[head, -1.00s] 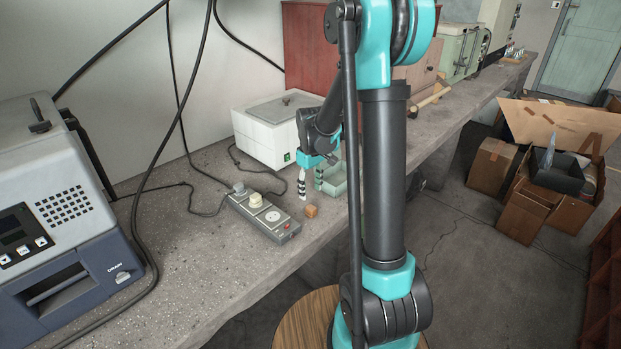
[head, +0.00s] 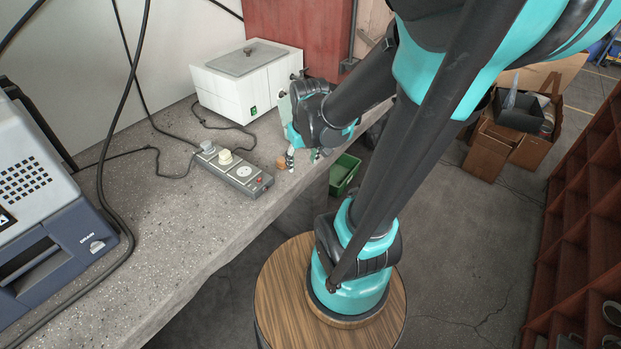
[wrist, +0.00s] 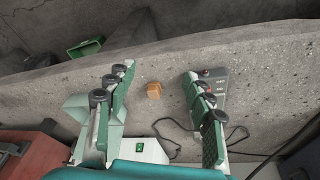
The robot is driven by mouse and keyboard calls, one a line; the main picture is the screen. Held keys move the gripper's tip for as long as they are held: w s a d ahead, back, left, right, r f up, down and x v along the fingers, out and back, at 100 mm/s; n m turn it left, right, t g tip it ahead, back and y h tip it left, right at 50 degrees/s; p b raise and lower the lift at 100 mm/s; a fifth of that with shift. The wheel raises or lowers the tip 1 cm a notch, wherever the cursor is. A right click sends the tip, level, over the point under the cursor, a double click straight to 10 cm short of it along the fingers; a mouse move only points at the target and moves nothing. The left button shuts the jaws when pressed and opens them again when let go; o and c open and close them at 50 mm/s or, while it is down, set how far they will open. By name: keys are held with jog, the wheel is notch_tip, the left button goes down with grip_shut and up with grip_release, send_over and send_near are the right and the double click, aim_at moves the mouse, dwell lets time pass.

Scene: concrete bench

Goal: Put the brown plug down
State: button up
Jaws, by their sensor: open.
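The brown plug (head: 281,163), a small block, sits on the concrete bench beside the near end of the power strip. My gripper (head: 303,157) is just right of it in the head view, near the bench's front edge, with its fingers pointing down. In the wrist view, the brown plug (wrist: 154,90) shows in the gap between the two spread fingers of my gripper (wrist: 156,72). The fingers are apart and I see no contact with the plug.
The grey power strip (head: 235,173) carries a cream plug (head: 226,157) and a grey plug (head: 208,147). A white box (head: 246,82) stands behind my gripper. A green crate (head: 345,172) is low beyond the bench edge. Bare bench (head: 180,215) lies in front of the strip.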

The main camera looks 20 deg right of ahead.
jog(key=s+f+m+t, duration=0.1)
jog(key=s+f+m, duration=0.1)
jog(key=s, duration=0.4)
jog(key=shift+d+f, duration=0.25)
jog(key=shift+d, duration=0.15)
